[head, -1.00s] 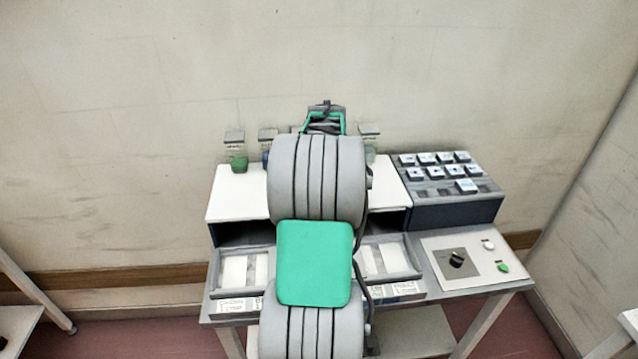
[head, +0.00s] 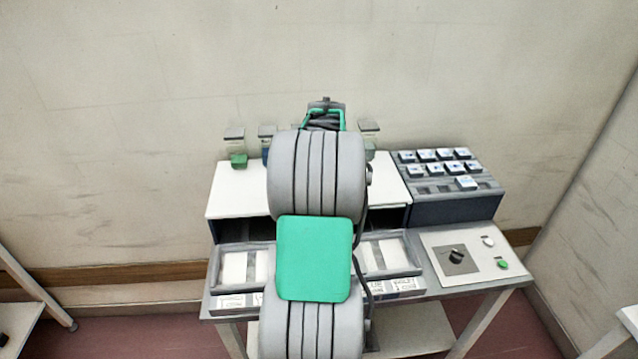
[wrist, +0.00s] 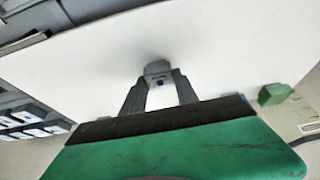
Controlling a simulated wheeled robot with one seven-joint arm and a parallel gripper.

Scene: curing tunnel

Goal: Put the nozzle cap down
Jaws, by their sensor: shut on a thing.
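I cannot tell whether the cap touches the shelf. In the head view my arm hides the cap and the fingertips; the shelf top (head: 237,190) shows on either side of the arm.
A dark rack (head: 455,208) with several tiles stands right of the shelf. Below are open trays (head: 392,256) and a panel with a black knob (head: 457,256).

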